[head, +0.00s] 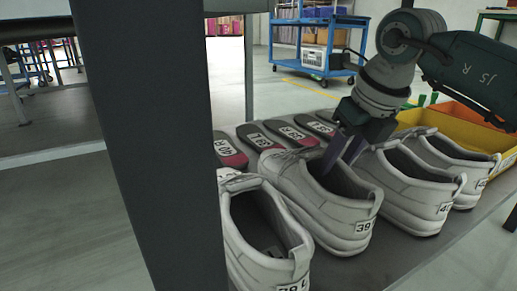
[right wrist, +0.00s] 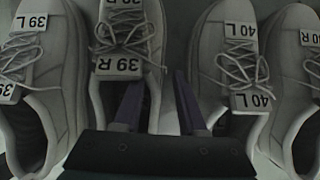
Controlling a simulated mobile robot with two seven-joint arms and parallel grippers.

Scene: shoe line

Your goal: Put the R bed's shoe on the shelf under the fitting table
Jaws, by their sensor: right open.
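A row of white lace-up shoes stands on a grey surface (head: 440,252). In the right wrist view the tags read 39 L (right wrist: 65,90), 39 R (right wrist: 152,85), 40 L (right wrist: 222,65) and 40 R (right wrist: 305,75). In the head view the 39 R shoe (head: 310,205) is second from the front. My right gripper (head: 343,160) is open, with purple fingers pointing down. One finger is at the 39 R shoe's opening; the other is between that shoe and the 40 L shoe (head: 407,190). Contact cannot be told. My left gripper is out of view.
A dark post (head: 150,140) blocks the left part of the head view. Several red-and-dark labelled insoles (head: 268,141) lie behind the shoes. A yellow bin (head: 455,125) is at the right, and a blue cart (head: 318,45) stands farther back.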

